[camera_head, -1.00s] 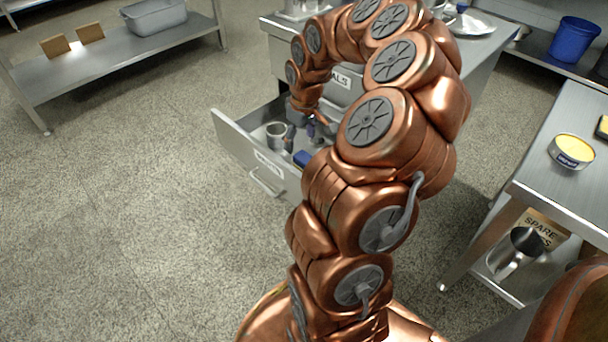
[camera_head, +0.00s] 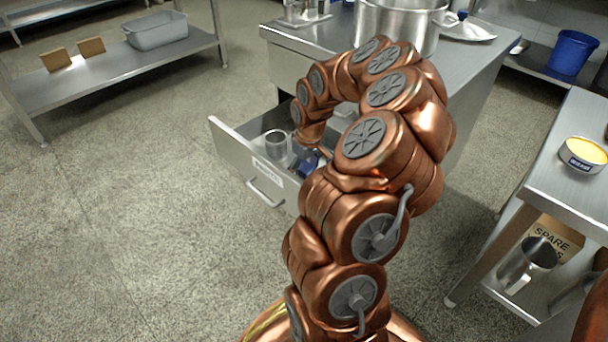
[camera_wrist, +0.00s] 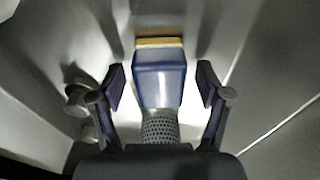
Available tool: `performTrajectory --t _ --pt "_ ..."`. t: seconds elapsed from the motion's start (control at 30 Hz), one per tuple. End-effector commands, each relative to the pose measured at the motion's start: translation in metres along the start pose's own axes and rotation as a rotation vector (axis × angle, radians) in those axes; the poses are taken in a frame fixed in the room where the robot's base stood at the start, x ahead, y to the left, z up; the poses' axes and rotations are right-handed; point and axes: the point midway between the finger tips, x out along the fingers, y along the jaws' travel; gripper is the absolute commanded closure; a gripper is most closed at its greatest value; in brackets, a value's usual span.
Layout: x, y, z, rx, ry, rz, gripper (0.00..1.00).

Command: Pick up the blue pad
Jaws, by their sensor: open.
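The blue pad (camera_wrist: 158,84) lies inside the open drawer (camera_head: 236,145). In the wrist view it is a blue block with a tan strip along its far edge. My gripper (camera_wrist: 161,86) is open, with one finger on each side of the pad and a visible gap on both sides. In the head view my arm bends down into the drawer and mostly hides my gripper. A blue patch (camera_head: 308,163), likely the pad, shows there beside my arm.
A metal cup (camera_head: 277,143) stands in the drawer left of my arm. A perforated metal cylinder (camera_wrist: 160,127) sits at the pad's near end. A large pot (camera_head: 400,22) stands on the counter above. A side table (camera_head: 560,150) is at the right.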

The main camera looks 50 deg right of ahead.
Motion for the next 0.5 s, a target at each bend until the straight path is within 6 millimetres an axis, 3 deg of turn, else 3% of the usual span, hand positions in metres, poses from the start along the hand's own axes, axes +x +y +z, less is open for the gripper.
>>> performTrajectory --t 0.2,0.5 --pt "0.0003 0.0000 -0.0004 0.000 0.001 0.001 0.24" --pt "0.0002 -0.0001 -0.0005 0.000 0.001 0.001 0.55"
